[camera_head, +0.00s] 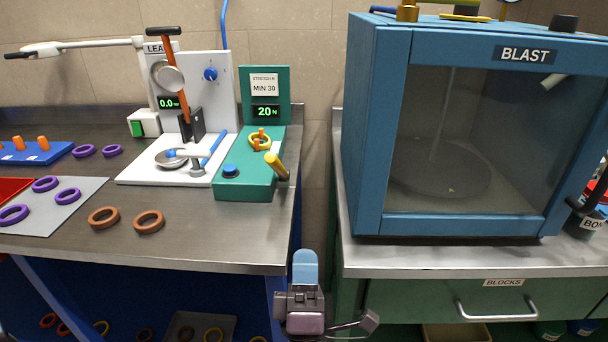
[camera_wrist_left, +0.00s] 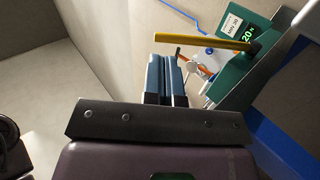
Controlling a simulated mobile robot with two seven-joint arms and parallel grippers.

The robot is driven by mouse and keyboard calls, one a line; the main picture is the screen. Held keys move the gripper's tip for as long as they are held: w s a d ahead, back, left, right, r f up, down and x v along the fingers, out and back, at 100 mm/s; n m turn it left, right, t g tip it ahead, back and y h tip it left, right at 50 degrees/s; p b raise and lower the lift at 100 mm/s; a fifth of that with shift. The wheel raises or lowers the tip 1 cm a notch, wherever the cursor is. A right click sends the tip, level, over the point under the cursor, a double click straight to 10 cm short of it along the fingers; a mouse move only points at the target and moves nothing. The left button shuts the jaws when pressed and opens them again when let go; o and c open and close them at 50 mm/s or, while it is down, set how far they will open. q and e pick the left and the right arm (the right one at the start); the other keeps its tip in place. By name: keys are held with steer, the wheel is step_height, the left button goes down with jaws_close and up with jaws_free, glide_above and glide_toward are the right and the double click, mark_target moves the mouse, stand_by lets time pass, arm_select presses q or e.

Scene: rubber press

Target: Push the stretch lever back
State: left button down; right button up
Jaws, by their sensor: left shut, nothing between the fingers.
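The green stretch fixture (camera_head: 245,178) stands at the right end of the left bench, with a sign reading MIN 30 and a display reading 20 N. Its stretch lever (camera_head: 276,165) has a yellow grip and leans toward the front right. A yellow ring (camera_head: 260,141) sits around orange pegs on the fixture. My left gripper (camera_head: 305,262) has blue fingers, is shut and empty, and is in front of the bench edge, apart from the lever. In the left wrist view the yellow lever grip (camera_wrist_left: 200,41) lies beyond the blue fingertips (camera_wrist_left: 166,75). My right gripper is not in view.
The white leak tester (camera_head: 210,100) stands left of the fixture. The blue BLAST cabinet (camera_head: 365,130) stands on the right bench, across a narrow gap. Brown rings (camera_head: 149,221) and purple rings (camera_head: 68,196) lie on the left. The bench front below the fixture is clear.

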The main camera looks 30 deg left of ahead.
mark_target(271, 163)
arm_select(q)
steer(key=n+g+y, duration=0.1)
steer(key=n+y, duration=0.1)
steer(key=s+a+n+g+y, duration=0.1)
steer(key=n+g+y, duration=0.1)
steer(key=a+n+g+y, duration=0.1)
steer(key=n+g+y, duration=0.1)
steer(key=shift+s+a+n, duration=0.1)
steer(key=shift+s+n, duration=0.2)
steer(key=shift+s, duration=0.05)
steer(key=p+x, duration=0.1)
steer(key=x, duration=1.3)
steer(key=shift+p, duration=0.4)
steer(key=shift+f, duration=0.1)
